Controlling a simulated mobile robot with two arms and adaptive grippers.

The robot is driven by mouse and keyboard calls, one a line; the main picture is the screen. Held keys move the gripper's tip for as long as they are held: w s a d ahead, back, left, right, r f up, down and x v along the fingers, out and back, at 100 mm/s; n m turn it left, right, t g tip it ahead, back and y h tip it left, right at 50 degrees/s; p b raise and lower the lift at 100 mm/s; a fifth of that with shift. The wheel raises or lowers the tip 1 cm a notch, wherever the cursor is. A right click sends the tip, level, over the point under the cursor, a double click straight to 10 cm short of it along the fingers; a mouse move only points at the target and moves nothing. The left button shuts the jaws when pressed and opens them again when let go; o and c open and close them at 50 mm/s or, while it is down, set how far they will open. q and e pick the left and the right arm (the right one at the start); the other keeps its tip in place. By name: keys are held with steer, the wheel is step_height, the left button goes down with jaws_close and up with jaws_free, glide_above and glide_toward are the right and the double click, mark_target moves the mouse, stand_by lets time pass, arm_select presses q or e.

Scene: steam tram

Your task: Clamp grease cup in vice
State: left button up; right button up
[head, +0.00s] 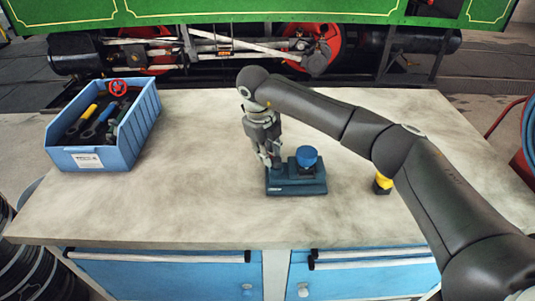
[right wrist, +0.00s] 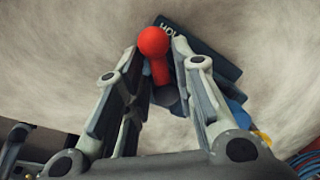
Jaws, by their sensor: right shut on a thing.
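The vice (head: 285,187) is a low dark blue block on the workbench, with lettering in the right wrist view (right wrist: 205,42). A round blue-capped piece, apparently the grease cup (head: 307,157), stands upright on its right part; whether jaws touch it I cannot tell. My right gripper (head: 270,160) points down at the vice's left part, left of the blue cap. In the right wrist view its fingers (right wrist: 158,75) are shut on a red ball-topped lever (right wrist: 153,42), which the gripper hides in the head view. My left gripper is not in view.
A blue bin (head: 125,145) with several tools stands at the left. A small yellow-topped piece (head: 383,183) stands right of the vice, close to my right arm. The workbench (head: 190,205) is clear in front and between bin and vice. A green tram (head: 200,12) stands behind.

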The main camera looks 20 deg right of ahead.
steer(key=shift+w, duration=0.1)
stand_by(0.3)
steer(key=o, duration=0.8)
steer(key=shift+r, duration=0.1)
steer(key=r, duration=0.4)
steer(key=a+r, duration=0.1)
steer(key=r, duration=0.2)
steer(key=s+a+r, duration=0.1)
steer(key=r, duration=0.3)
steer(key=shift+r, duration=0.35)
steer(key=shift+s+f, duration=0.1)
